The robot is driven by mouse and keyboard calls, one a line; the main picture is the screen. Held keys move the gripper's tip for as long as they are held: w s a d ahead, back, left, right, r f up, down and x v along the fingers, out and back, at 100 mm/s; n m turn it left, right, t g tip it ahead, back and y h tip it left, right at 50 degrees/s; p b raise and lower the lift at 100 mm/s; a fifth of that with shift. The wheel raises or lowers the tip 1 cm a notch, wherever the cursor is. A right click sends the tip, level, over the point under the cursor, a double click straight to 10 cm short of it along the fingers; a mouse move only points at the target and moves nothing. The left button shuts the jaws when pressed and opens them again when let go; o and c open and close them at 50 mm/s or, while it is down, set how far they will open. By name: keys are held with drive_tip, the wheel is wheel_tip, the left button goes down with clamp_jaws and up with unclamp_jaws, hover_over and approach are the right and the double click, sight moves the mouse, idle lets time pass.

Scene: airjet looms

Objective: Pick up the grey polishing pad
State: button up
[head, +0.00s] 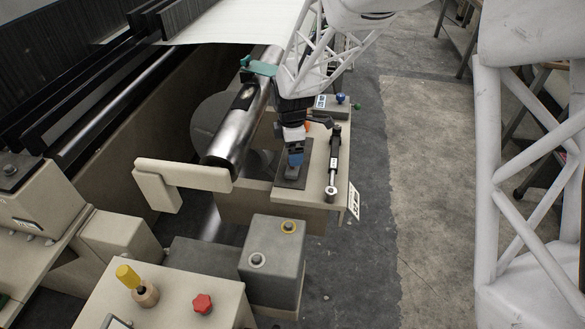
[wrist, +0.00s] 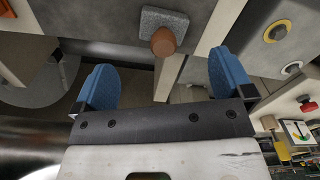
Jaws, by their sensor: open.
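The grey polishing pad (wrist: 176,20) shows at the top of the wrist view as a speckled grey block with a rounded brown knob (wrist: 163,42). My gripper (wrist: 164,82) has its two blue fingers wide apart with nothing between them. The pad lies beyond the fingertips, roughly in line with the gap and apart from both fingers. In the head view my gripper (head: 294,160) points down over a dark flat piece on the beige ledge (head: 314,188). The pad cannot be clearly made out there, and the gripper hides part of that spot.
A shiny roller (head: 235,125) is close on the left. A grey box (head: 273,255) with a yellow-ringed button stands in front. Open floor (head: 440,170) lies to the right.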

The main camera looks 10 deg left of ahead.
drive_tip(key=shift+f, duration=1.25)
drive_tip(key=shift+s+d+f, duration=0.1)
drive_tip(key=shift+s+f, duration=0.05)
drive_tip(key=shift+f, duration=2.45)
drive_tip(key=c, duration=0.9)
drive_tip(key=shift+r, duration=0.15)
